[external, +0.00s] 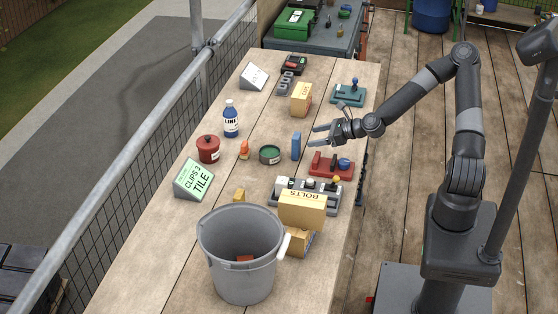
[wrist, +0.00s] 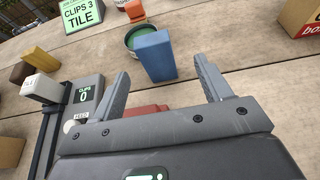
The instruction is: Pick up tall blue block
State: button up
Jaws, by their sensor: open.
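The tall blue block (external: 296,146) stands upright on the wooden table, just right of a dark green round tin. In the wrist view the blue block (wrist: 155,56) stands beyond my fingertips, roughly in line with the gap between them. My gripper (external: 318,135) is open and empty, to the right of the block and apart from it. Both fingers of my gripper (wrist: 162,88) show in the wrist view with nothing between them.
The green tin (external: 270,154) is close beside the block. A grey tray (external: 308,190), a BOLTS box (external: 302,208), a bucket (external: 240,250) and a blue-labelled bottle (external: 231,119) stand around.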

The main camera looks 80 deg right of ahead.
aim_at(299, 141)
jog(key=x, duration=0.2)
jog(key=shift+w+f, duration=0.15)
jog(key=shift+w, duration=0.1)
jog(key=shift+a+x, duration=0.2)
jog(key=shift+x, duration=0.9)
jog(key=shift+a+x, duration=0.2)
jog(key=shift+x, duration=0.9)
jog(key=shift+w+f, duration=0.15)
jog(key=shift+w, duration=0.4)
jog(key=c, duration=1.1)
